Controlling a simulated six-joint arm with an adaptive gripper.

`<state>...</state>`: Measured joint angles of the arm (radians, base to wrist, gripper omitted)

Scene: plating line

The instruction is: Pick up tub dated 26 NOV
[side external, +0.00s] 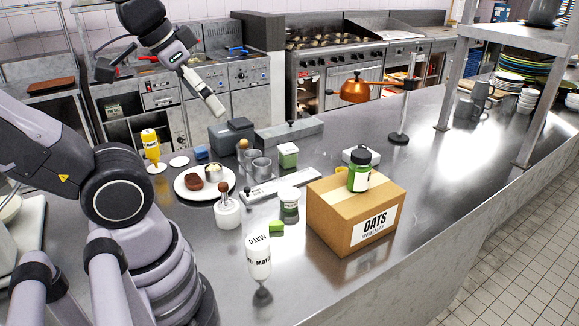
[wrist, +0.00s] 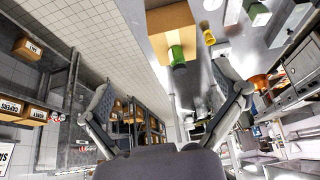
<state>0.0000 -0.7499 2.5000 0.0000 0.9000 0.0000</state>
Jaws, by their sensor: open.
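A square green-and-white tub (side external: 288,155) stands further back. No date is readable on either, so I cannot tell which is dated 26 NOV. My gripper (side external: 216,107) is raised above the back left of the counter, well clear of both. In the wrist view my gripper (wrist: 168,100) has its fingers spread wide with nothing held between them.
A cardboard OATS box (side external: 335,222) carries a green jar (side external: 359,171); the box also shows in the wrist view (wrist: 170,22).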

